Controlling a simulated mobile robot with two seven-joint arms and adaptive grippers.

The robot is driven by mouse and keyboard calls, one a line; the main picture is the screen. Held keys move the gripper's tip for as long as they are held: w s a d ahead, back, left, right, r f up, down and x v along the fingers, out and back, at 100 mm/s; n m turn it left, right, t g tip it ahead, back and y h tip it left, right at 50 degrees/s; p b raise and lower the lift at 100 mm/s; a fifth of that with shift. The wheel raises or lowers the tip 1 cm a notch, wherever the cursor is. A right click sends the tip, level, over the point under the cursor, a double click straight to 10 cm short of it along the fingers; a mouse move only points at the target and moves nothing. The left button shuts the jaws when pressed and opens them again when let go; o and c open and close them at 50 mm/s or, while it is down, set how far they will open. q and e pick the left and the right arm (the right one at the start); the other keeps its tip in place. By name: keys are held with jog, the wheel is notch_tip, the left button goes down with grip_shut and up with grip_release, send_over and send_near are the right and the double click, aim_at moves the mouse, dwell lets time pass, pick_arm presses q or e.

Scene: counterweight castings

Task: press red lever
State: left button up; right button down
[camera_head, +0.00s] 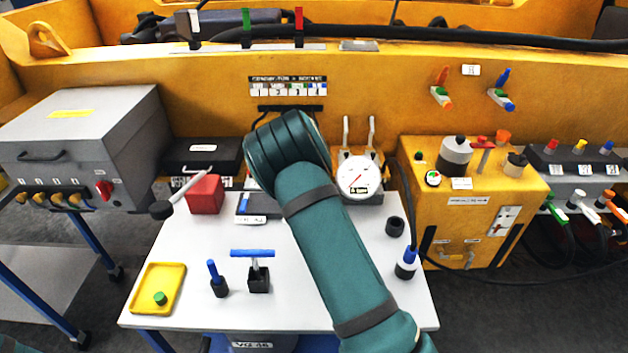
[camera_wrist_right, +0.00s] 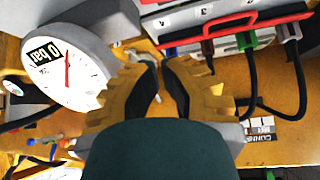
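A red upright lever-like handle (camera_head: 299,20) stands on the back ledge of the yellow machine in the head view, right of a green one (camera_head: 246,26) and a white one (camera_head: 194,25). My right arm reaches over the table, well in front of and below it, and hides its own gripper in the head view. In the right wrist view my right gripper (camera_wrist_right: 162,68) is open, its fingers apart and empty, beside a round gauge (camera_wrist_right: 68,68). The red handle is not clearly visible there. My left gripper is not in view.
The gauge (camera_head: 356,176) stands right of my arm. A red-framed panel (camera_wrist_right: 235,22) with cabled plugs lies near my right fingers. A red cube (camera_head: 205,194), yellow tray (camera_head: 158,287) and blue T-handle (camera_head: 252,253) occupy the white table. A yellow control box (camera_head: 465,225) stands right.

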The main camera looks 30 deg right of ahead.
jog(key=x, duration=0.9)
jog(key=shift+s+f, duration=0.1)
jog(key=shift+f, duration=0.05)
jog(key=shift+s+a+r, duration=0.2)
jog(key=shift+s+a, duration=0.55)
jog(key=shift+a, duration=0.05)
jog(key=shift+s+a+p, duration=0.3)
jog(key=shift+s+a, duration=0.3)
jog(key=shift+s, duration=0.1)
